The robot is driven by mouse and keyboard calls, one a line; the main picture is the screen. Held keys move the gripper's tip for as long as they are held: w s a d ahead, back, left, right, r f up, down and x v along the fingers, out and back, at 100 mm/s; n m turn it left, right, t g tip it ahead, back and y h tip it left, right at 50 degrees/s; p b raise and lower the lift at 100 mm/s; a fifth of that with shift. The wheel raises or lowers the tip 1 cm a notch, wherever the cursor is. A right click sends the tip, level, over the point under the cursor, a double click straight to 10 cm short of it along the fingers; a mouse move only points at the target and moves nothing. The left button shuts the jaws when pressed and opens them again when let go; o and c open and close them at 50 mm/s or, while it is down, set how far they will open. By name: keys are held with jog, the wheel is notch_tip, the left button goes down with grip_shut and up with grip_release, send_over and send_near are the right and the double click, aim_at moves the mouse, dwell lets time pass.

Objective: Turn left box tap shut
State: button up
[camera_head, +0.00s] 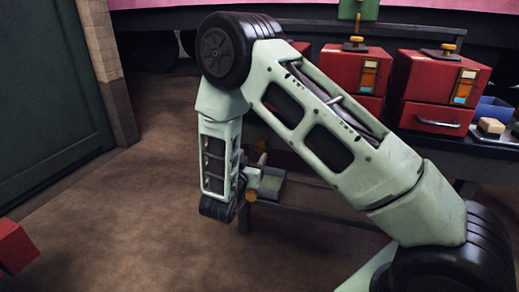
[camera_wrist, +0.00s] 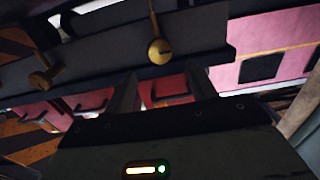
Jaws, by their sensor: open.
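Red boxes stand on the dark bench in the head view: a left one (camera_head: 345,66) and a right one (camera_head: 435,82). A brass tap (camera_head: 356,41) sits on top of the left box, and another (camera_head: 448,49) on the right box. My arm hides part of the left box. My gripper (camera_head: 252,182) hangs low in front of the bench, mostly hidden by my wrist and well below the taps. In the wrist view its open fingers (camera_wrist: 160,88) have nothing visible between them. Red box fronts (camera_wrist: 168,90) show dimly beyond the fingers there.
In the wrist view, brass round-ended parts (camera_wrist: 159,51) (camera_wrist: 41,80) stand out along a dark grey bar (camera_wrist: 100,62). A blue bin (camera_head: 494,107) and small blocks (camera_head: 491,126) lie at the bench's right.

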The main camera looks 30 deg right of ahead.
aim_at(259, 146)
jog(key=b+x, duration=0.2)
jog(key=x, duration=0.6)
jog(key=shift+w+d, duration=0.15)
jog(key=c, duration=0.9)
